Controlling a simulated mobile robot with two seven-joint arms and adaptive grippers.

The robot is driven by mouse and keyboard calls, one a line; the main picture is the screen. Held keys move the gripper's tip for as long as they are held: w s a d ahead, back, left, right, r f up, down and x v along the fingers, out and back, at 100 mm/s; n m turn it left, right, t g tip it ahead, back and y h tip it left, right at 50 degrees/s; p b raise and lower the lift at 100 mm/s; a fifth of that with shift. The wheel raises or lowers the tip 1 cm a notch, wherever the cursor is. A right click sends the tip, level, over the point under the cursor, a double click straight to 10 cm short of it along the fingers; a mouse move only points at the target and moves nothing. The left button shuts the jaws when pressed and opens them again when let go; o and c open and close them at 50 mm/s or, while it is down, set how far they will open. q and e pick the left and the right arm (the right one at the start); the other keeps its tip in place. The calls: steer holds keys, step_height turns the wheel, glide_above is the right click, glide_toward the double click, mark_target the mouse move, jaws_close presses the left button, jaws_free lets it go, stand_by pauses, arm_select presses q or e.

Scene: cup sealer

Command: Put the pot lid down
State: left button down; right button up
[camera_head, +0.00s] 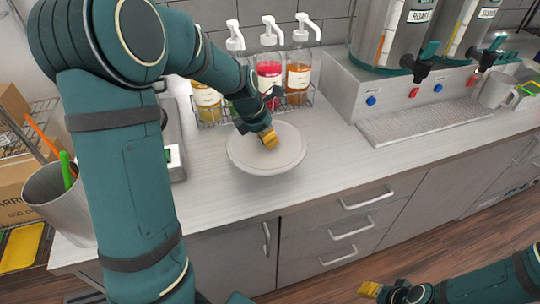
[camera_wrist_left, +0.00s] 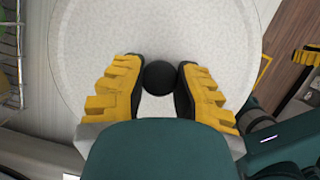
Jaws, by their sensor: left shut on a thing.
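The pot lid (camera_head: 285,157) is a round, pale grey disc over the counter, in front of the bottle rack. In the left wrist view the lid (camera_wrist_left: 160,35) fills the middle, with a round black knob (camera_wrist_left: 158,78) at its centre. My left gripper (camera_head: 268,138) has its yellow fingers shut on the knob from either side, as the left wrist view (camera_wrist_left: 158,85) shows. I cannot tell whether the lid touches the counter. My right gripper (camera_head: 371,289) is at the bottom of the head view, in front of the cabinets, away from the lid; its opening is unclear.
A wire rack with pump bottles (camera_head: 298,75) stands behind the lid. A drink dispenser with a drip tray (camera_head: 425,118) is at the right. A metal bin with utensils (camera_head: 58,200) is at the left. The counter (camera_head: 345,165) right of the lid is clear.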

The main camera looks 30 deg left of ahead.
arm_select(q)
step_height(320, 180, down, 3)
steer(key=shift+f+b, duration=0.1)
steer(key=shift+b, duration=0.25)
steer(key=shift+f+b, duration=0.7)
steer(key=shift+f, duration=1.5)
steer(key=shift+r, duration=0.1)
steer(key=c, duration=0.8)
jaws_free()
steer(key=shift+c, duration=0.2)
steer(key=p+v, duration=0.3)
steer(key=v, duration=0.9)
steer(key=shift+p, duration=0.35)
